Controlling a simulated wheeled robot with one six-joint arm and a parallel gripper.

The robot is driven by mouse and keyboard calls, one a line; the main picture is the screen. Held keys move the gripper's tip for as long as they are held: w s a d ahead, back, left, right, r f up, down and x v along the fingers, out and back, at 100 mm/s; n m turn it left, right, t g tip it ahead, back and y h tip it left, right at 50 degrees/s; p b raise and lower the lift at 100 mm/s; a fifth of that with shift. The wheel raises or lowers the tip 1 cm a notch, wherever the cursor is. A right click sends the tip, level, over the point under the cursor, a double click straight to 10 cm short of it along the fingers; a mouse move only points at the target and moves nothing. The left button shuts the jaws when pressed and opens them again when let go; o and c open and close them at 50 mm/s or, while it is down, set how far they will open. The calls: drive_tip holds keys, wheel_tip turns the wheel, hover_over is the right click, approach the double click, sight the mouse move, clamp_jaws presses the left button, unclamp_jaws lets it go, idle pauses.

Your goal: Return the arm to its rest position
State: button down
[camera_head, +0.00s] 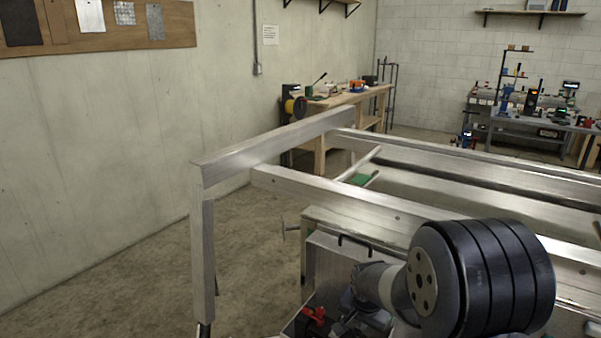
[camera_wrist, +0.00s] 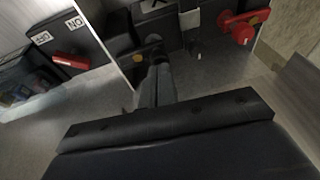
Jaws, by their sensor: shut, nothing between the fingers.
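My arm (camera_head: 485,280) is folded low at the lower right of the head view, with its thick dark joint in front of the trailer. My gripper (camera_wrist: 155,82) shows in the wrist view as dark narrow fingers beyond a wide black body. The fingers look closed together with nothing held. In the head view I cannot make out the fingers.
An aluminium trailer frame (camera_head: 320,185) stands close ahead. Black boxes with a red switch (camera_wrist: 70,62) and a red knob (camera_wrist: 240,28) lie near my fingers. A wooden workbench (camera_head: 345,97) stands behind. The concrete floor (camera_head: 130,280) at left is clear.

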drive_tip(key=shift+s+d+r+p, duration=0.4)
drive_tip(key=shift+d+r+p, duration=0.25)
drive_tip(key=shift+p, duration=0.1)
drive_tip(key=b+v, duration=0.1)
drive_tip(key=v, duration=1.1)
drive_tip(key=shift+d+r, duration=0.45)
drive_tip(key=shift+d, duration=0.1)
